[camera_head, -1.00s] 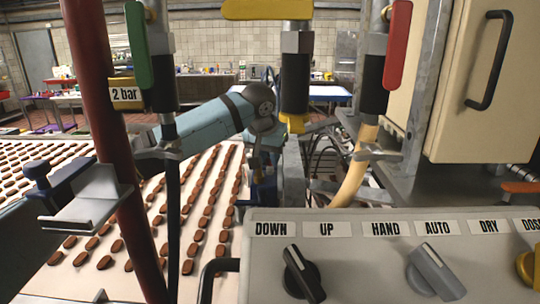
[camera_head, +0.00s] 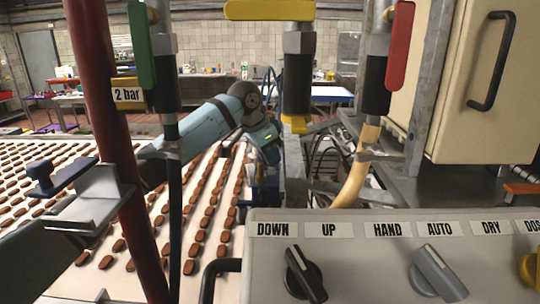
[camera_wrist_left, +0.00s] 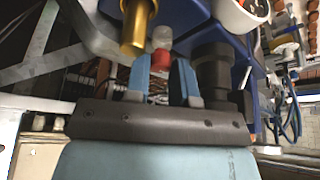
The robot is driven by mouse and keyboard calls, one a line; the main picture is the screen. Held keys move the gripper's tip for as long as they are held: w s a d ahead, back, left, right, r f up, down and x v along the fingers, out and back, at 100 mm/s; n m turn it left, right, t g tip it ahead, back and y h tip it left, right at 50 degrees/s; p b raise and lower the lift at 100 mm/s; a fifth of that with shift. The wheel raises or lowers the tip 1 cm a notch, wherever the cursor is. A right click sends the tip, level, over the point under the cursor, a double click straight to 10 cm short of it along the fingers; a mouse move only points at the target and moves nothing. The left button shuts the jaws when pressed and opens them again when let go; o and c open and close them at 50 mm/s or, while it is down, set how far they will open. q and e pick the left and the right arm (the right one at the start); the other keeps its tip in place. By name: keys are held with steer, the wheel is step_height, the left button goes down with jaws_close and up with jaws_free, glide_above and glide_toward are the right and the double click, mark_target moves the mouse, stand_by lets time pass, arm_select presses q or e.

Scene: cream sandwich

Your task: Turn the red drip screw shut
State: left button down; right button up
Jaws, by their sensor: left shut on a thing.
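The red drip screw (camera_wrist_left: 159,58) shows in the left wrist view as a small red part below a clear, pale cup. My left gripper (camera_wrist_left: 162,72) has its two blue fingers on either side of the red part and is shut on it. In the head view my light blue left arm reaches in from the left, behind the dark red pipe. The wrist bends down near the middle there, and the fingertips and screw are hidden. My right gripper is not in view.
A brass fitting (camera_wrist_left: 137,28) and a black cylinder (camera_wrist_left: 211,70) flank the fingers closely. In the head view a control panel (camera_head: 375,265) with knobs fills the front right. Hanging valves and the red pipe (camera_head: 105,100) stand before the arm. A conveyor (camera_head: 172,285) carries brown pieces at left.

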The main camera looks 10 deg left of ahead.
arm_select(q)
steer(key=shift+f, duration=0.1)
stand_by(0.4)
steer(key=c, duration=1.2)
jaws_free()
steer(key=shift+c, duration=0.2)
steer(key=b+v, duration=0.3)
steer(key=v, duration=1.1)
steer(key=shift+f, duration=0.1)
